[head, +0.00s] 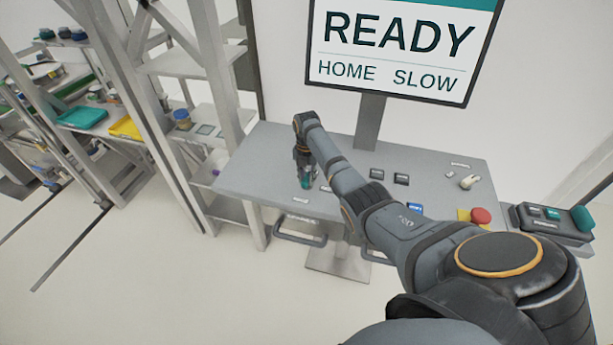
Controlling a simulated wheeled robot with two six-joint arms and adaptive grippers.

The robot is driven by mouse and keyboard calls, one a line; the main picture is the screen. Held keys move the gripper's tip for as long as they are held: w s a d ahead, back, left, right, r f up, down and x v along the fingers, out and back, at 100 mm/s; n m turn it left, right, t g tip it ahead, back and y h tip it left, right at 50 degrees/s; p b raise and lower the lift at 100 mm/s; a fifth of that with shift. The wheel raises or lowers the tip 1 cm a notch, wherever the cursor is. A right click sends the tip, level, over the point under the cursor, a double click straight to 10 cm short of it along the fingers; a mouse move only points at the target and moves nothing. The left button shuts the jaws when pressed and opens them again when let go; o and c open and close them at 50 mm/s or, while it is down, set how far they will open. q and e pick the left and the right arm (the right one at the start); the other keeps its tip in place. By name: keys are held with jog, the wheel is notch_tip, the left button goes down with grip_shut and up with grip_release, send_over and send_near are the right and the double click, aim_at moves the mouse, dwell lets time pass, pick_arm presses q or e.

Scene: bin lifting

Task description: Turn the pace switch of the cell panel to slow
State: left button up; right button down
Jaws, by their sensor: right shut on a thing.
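The cell panel (255,165) is a grey, sloping desk-like top on a pedestal. My right gripper (305,183) points down at its left part and is shut on what appears to be the pace switch. The fingers hide the switch, so its pointer direction cannot be seen. A small white label (300,200) lies just in front of the fingertips. The screen (390,55) above the panel reads READY, with HOME and SLOW below. My left gripper is not in view.
Dark buttons (401,179), a light knob (469,182) and a red mushroom button (480,216) sit right of my right forearm. A small dark box (552,223) stands at the panel's right. Shelves (190,65) with trays stand left. Handles (300,236) project from the front edge.

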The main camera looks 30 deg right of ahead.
aim_at(307, 178)
jog(key=shift+r+n, duration=0.1)
jog(key=shift+n, duration=0.5)
jog(key=shift+w, duration=0.1)
jog(key=c, duration=1.2)
grip_release()
jog(key=shift+o, duration=0.2)
notch_tip(307, 178, up, 12)
